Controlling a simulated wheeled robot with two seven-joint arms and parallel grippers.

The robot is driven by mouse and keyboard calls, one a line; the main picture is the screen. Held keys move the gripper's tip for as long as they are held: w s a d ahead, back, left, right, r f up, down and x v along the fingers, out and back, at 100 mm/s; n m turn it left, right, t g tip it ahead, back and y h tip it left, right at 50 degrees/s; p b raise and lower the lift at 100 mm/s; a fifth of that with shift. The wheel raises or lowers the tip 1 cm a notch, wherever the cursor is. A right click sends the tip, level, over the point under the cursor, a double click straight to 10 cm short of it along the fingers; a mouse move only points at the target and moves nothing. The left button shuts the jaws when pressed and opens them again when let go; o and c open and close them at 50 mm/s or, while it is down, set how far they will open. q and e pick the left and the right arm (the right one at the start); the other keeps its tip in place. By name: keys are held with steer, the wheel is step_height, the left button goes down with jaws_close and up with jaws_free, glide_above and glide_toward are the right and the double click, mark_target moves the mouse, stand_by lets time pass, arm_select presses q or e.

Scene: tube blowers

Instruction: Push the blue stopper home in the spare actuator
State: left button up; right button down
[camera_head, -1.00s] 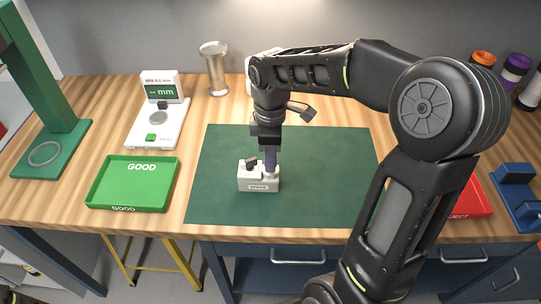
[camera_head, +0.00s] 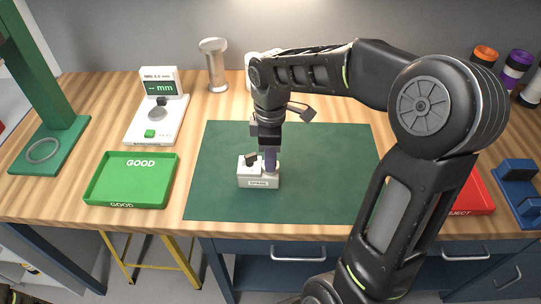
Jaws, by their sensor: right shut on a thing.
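My left gripper is not in view.
A green GOOD tray (camera_head: 131,181) and a white gauge with an mm display (camera_head: 157,112) stand left of the mat. A red REJECT tray (camera_head: 474,194) and a blue fixture (camera_head: 516,188) are at the right. A metal cylinder (camera_head: 215,68) stands at the back. The mat around the actuator is clear.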

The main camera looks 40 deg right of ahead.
steer(key=c, duration=1.1)
jaws_free()
steer(key=shift+o, duration=0.2)
steer(key=shift+f, duration=0.1)
step_height(320, 180, up, 8)
steer(key=shift+r, duration=0.1)
